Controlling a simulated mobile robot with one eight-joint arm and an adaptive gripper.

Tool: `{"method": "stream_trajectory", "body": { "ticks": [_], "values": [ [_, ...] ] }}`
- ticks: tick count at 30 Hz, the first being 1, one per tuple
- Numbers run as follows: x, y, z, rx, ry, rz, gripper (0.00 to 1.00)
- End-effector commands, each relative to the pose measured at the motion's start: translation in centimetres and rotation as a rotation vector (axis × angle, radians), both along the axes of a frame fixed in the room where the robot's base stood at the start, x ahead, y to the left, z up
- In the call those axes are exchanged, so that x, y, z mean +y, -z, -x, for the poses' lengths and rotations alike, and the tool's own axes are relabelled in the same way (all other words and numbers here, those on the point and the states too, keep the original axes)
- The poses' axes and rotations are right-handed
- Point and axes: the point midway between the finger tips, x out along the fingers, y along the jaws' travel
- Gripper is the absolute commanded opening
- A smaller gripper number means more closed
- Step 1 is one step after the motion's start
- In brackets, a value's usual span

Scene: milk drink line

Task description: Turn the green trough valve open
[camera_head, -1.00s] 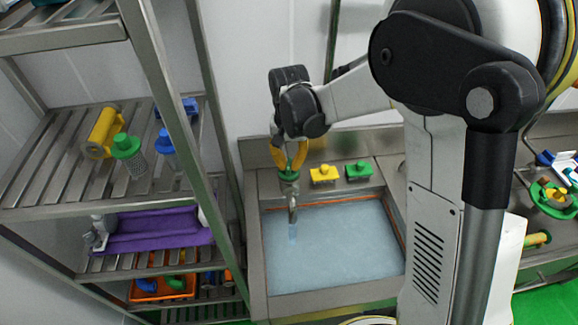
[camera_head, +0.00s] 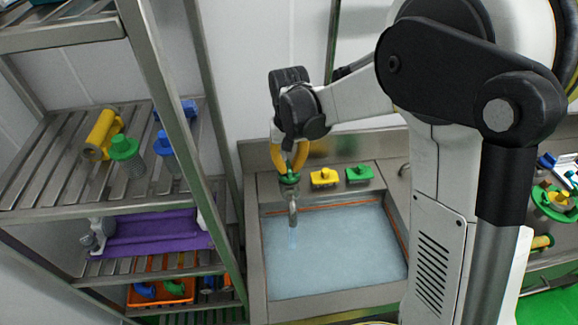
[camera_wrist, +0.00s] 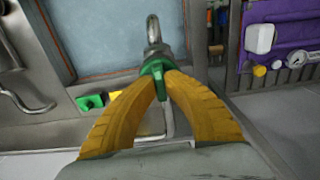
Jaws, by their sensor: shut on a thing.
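The green trough valve (camera_head: 290,178) sits on top of the metal tap (camera_head: 292,208) at the back left of the trough (camera_head: 330,292). My gripper (camera_head: 290,166), with yellow fingers, comes down on the valve from above. In the wrist view my gripper (camera_wrist: 158,82) has both fingertips closed on the green valve (camera_wrist: 155,68), with the tap spout (camera_wrist: 153,30) beyond it. The trough holds pale blue water (camera_head: 335,250), and a thin stream shows below the spout. The fingers hide part of the valve.
A yellow block with a knob (camera_head: 324,178) and a green one (camera_head: 359,174) sit on the ledge right of the tap. The wall is just behind.

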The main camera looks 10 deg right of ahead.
Motion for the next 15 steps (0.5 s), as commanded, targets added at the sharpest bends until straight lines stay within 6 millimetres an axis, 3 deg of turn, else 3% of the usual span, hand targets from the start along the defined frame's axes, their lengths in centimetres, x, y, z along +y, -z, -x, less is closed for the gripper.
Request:
{"method": "stream_trajectory", "body": {
  "ticks": [1,3,4,15],
  "values": [
    [0.00,0.03,0.03,0.001,0.000,0.000,0.00],
    [0.00,0.03,0.03,0.001,0.000,0.000,0.29],
    [0.00,0.03,0.03,0.001,0.000,0.000,0.33],
    [0.00,-0.57,-0.02,0.000,0.001,0.000,0.33]
  ]
}}
